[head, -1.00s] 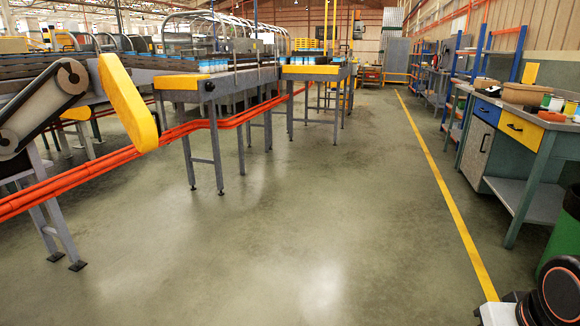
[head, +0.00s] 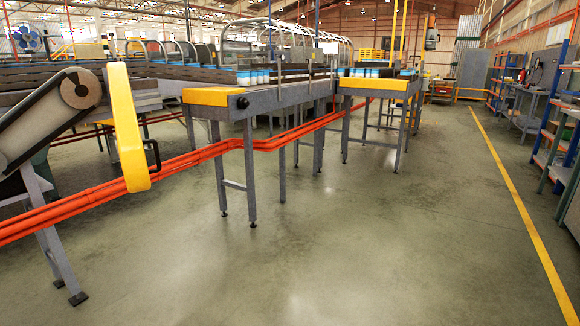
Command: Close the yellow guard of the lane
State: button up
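The yellow guard (head: 127,128) is a long curved panel at the left of the head view. It hangs steeply beside the end roller of the inclined belt conveyor (head: 40,118), with a dark handle (head: 153,155) on its right side near the lower end. The roller end (head: 80,90) is uncovered to the left of the guard. My gripper is not in the head view, and nothing is seen touching the guard.
Orange rails (head: 200,155) run across in front of the conveyors at the left and middle. Conveyor tables with yellow ends (head: 206,97) stand behind and beside them. The floor (head: 330,240) is clear up to the yellow line (head: 510,190). Shelves and benches (head: 555,150) line the right.

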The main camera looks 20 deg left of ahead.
aim_at(136, 172)
jog(key=i+l+u, duration=0.1)
jog(key=i+u, duration=0.3)
jog(key=i+l+u, duration=0.2)
jog(key=u, duration=0.25)
jog(key=i+l+u, duration=0.65)
jog(key=u, duration=0.2)
jog(key=i+l+u, duration=0.15)
jog(key=l+u, duration=0.15)
jog(key=l, duration=0.15)
jog(key=i+l+u, duration=0.1)
jog(key=l+u, duration=0.15)
jog(key=l, duration=0.25)
jog(key=l+u, duration=0.3)
jog(key=l, duration=0.2)
jog(key=i, duration=0.05)
